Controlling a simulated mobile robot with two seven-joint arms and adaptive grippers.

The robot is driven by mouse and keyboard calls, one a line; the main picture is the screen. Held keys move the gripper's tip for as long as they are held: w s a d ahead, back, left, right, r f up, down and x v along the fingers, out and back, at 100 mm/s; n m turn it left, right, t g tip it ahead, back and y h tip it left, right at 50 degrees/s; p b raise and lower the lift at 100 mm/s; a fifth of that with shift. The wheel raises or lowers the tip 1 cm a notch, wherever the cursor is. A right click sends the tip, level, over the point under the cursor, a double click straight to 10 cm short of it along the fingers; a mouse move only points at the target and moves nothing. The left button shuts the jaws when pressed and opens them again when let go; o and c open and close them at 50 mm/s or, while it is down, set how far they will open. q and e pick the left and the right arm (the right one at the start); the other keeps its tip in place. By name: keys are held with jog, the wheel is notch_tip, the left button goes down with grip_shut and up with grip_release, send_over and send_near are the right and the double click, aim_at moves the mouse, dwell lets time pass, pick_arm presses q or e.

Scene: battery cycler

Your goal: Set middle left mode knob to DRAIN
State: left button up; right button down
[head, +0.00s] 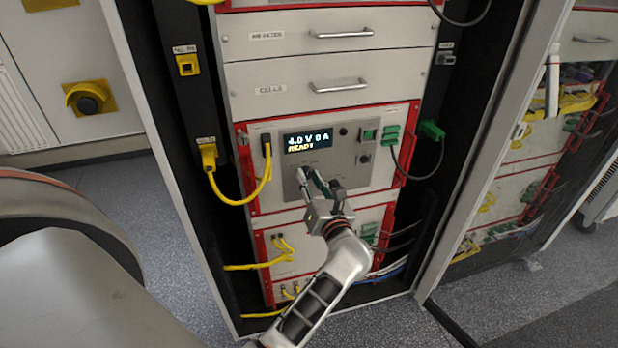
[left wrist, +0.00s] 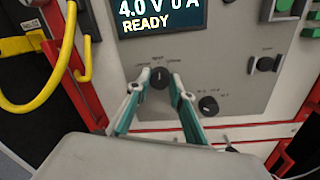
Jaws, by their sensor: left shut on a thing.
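The mode knob (left wrist: 160,77), black and round, sits on the grey front panel (left wrist: 220,65) below the lit display. My left gripper (left wrist: 158,88) has its two teal-and-grey fingers on either side of this knob and is shut on it. In the head view the same gripper (head: 317,175) reaches the panel just under the display (head: 308,142), and its fingers hide the knob there. The display reads "4.0 V 0 A READY". The small labels around the knob are too blurred to read. My right gripper is not in view.
A second black knob (left wrist: 208,105) sits close to the right, lower down. Another black knob (left wrist: 265,63) is farther right. A yellow cable (head: 240,199) loops at the left of the panel, and a dark cable from green plugs (head: 430,130) hangs at the right.

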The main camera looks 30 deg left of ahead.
pick_arm(q)
jog(key=m+p, duration=0.2)
jog(key=m, duration=0.1)
jog(key=shift+r, duration=0.2)
jog(key=shift+f+m+p, duration=0.2)
jog(key=shift+m+p, duration=1.15)
jog(key=shift+m, duration=0.45)
jog(key=o, duration=1.1)
jog(key=shift+f, duration=0.1)
